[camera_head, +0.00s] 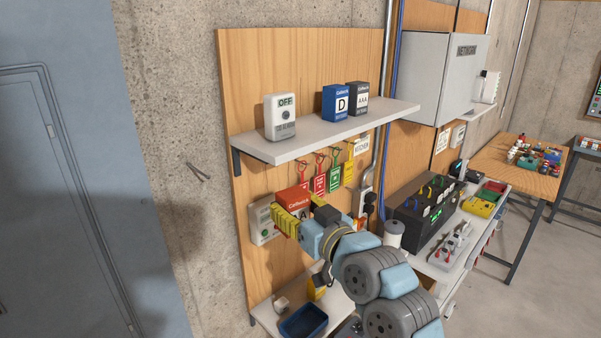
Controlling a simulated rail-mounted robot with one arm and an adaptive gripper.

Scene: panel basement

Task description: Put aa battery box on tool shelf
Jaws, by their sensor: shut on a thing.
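My gripper (289,213) has yellow fingers and is shut on a red-topped battery box (293,195). The box has a white label with a partly hidden black "A" mark, and the fingers cover its lower part. I hold it in the air in front of the wooden panel, below the upper shelf. The grey upper shelf (330,133) is mounted on the panel. It bears a white OFF device (280,117) at its left, and a blue D battery box (342,103) and a black AAA battery box (359,98) near its right end.
Coloured tags (334,177) hang on hooks below the upper shelf. A lower shelf (268,315) holds a blue bin (303,322) and small items. A grey cabinet (430,75) stands right of the upper shelf. The upper shelf has free room between the OFF device and the D box.

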